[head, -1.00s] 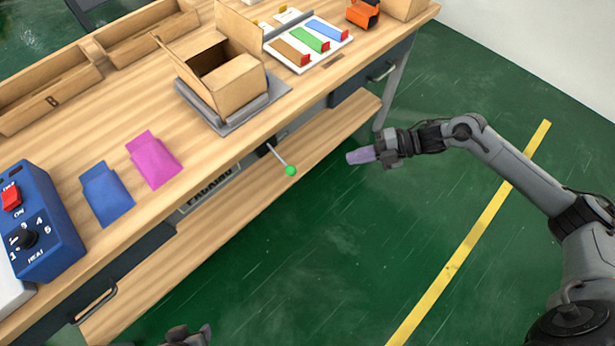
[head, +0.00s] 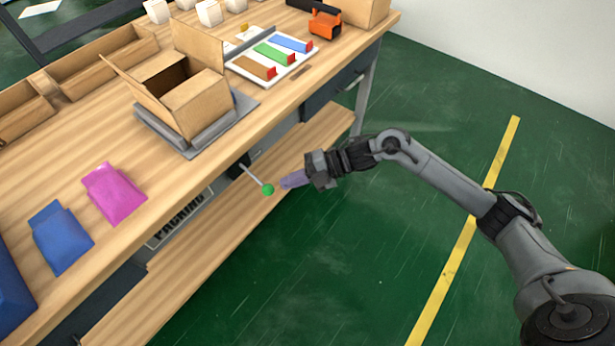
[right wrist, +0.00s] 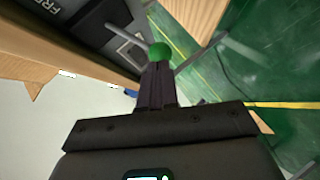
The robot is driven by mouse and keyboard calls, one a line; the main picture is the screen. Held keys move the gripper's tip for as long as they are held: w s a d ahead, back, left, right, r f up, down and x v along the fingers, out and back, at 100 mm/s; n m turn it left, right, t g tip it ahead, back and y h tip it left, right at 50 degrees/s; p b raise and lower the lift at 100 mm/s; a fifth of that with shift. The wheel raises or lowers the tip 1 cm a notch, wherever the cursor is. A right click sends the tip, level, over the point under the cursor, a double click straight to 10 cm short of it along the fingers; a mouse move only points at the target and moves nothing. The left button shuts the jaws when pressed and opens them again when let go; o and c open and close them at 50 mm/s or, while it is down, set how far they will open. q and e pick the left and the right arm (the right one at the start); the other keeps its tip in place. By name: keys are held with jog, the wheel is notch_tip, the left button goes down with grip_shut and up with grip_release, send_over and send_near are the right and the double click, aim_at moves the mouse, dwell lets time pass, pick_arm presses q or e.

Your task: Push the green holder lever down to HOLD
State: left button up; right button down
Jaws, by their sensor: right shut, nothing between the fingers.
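The holder lever is a thin metal rod with a green ball knob (head: 268,190), sticking out from the front edge of the table below the open box. My right gripper (head: 283,183) is shut and empty, its fingertips just right of the knob in the head view. In the right wrist view the green knob (right wrist: 160,52) shows right at the tips of my shut fingers (right wrist: 157,68). I cannot tell whether they touch. My left gripper is not in view.
An open cardboard box (head: 190,90) sits on a grey plate (head: 222,120) above the lever. A pink pouch (head: 113,193) and a blue pouch (head: 60,237) lie on the wooden table (head: 150,160). A lower shelf (head: 215,235) runs beneath. The floor to the right is clear.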

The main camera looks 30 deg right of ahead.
jog(key=shift+b+x, duration=0.3)
jog(key=shift+x, duration=0.7)
jog(key=shift+f, duration=0.1)
notch_tip(320, 180, down, 2)
jog(key=n+t+y+b, duration=0.1)
jog(key=b, duration=0.2)
jog(key=shift+w+a+f, duration=0.1)
jog(key=shift+w, duration=0.05)
